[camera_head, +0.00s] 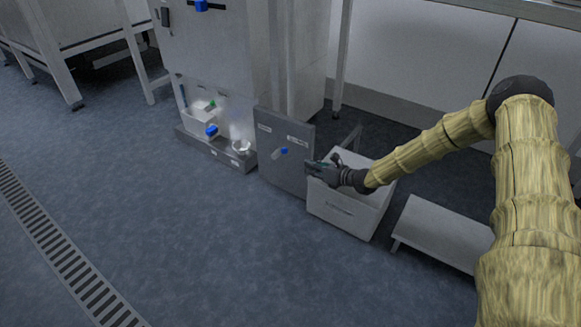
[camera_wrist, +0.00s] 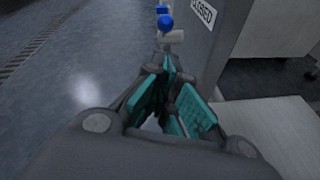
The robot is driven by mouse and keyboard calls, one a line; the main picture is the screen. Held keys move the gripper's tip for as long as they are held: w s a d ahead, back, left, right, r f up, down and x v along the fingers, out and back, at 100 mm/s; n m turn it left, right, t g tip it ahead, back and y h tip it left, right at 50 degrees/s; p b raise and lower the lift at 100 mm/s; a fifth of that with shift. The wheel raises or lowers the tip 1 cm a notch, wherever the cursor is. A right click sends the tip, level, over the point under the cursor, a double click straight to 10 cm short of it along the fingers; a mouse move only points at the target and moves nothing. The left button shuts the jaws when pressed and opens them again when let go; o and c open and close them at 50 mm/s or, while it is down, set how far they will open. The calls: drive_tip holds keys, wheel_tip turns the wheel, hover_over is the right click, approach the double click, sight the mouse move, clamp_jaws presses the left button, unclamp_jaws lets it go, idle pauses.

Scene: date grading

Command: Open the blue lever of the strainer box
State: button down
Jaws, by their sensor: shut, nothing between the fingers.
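A grey upright panel (camera_head: 272,170) stands on the floor at the cabinet's foot, with small labels along its top edge. A short pale lever with a blue knob (camera_head: 284,151) sticks out from its face. In the wrist view a blue knob (camera_wrist: 165,22) shows at the top, beside a label reading "CLOSED" (camera_wrist: 204,11). My gripper (camera_head: 312,166) is shut and empty, to the right of the lever and apart from it, near the panel's right edge. Its teal-padded fingers (camera_wrist: 172,72) point toward the knob in the wrist view. I cannot tell which panel belongs to the strainer box.
A white open box (camera_head: 343,211) stands beside the panel, below my gripper. A low white stand (camera_head: 440,233) is to its right. At left, a lit recess holds another blue part (camera_head: 212,131) and a small bowl (camera_head: 241,147). The floor in front is clear, with a drain grate (camera_head: 55,245).

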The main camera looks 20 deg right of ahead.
sight(282, 151)
drive_tip(key=b+x, duration=0.5)
drive_tip(key=x, duration=0.5)
idle(0.3)
drive_tip(key=shift+r+p, duration=0.3)
drive_tip(key=shift+p, duration=0.2)
